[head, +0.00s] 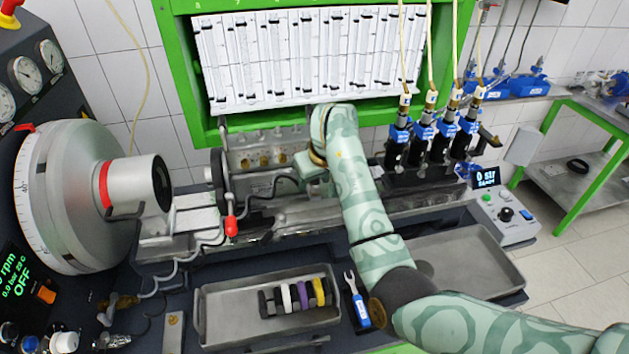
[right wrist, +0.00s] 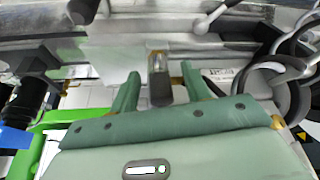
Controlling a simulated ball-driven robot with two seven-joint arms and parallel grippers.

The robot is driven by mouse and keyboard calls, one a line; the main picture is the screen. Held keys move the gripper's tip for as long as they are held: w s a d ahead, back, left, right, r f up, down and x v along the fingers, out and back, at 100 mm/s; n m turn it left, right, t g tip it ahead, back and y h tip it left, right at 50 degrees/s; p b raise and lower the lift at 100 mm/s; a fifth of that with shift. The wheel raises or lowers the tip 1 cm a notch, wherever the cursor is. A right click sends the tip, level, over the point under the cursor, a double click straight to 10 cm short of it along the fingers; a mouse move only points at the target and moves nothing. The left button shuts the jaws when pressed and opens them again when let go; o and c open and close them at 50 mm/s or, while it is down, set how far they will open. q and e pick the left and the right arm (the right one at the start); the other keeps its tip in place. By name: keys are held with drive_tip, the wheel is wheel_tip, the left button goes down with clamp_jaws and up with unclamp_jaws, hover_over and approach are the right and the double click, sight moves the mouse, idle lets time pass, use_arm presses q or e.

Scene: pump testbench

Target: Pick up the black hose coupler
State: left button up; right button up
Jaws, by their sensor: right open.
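In the right wrist view, a dark cylindrical piece with a brass-coloured end (right wrist: 159,82) stands between my right gripper's fingers; it looks like the black hose coupler. My right gripper (right wrist: 160,88) is open, with one finger on either side of the piece and visible gaps to both. In the head view my right gripper (head: 306,166) is at the bench below the white gauge panel, and my arm and wrist hide much of that spot. I cannot make out the coupler there. My left gripper is not in view.
A metal tray (head: 215,315) holds a row of coloured rings, with a wrench (head: 358,300) beside it. An empty tray (head: 470,270) lies right. Blue-and-black pump units (head: 420,135) stand behind on the right. A red-tipped lever (head: 231,225) and hoses are left of my wrist.

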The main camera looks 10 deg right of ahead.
clamp_jaws()
wheel_tip(320, 180, up, 18)
drive_tip(key=p, duration=0.2)
idle(0.5)
idle(0.4)
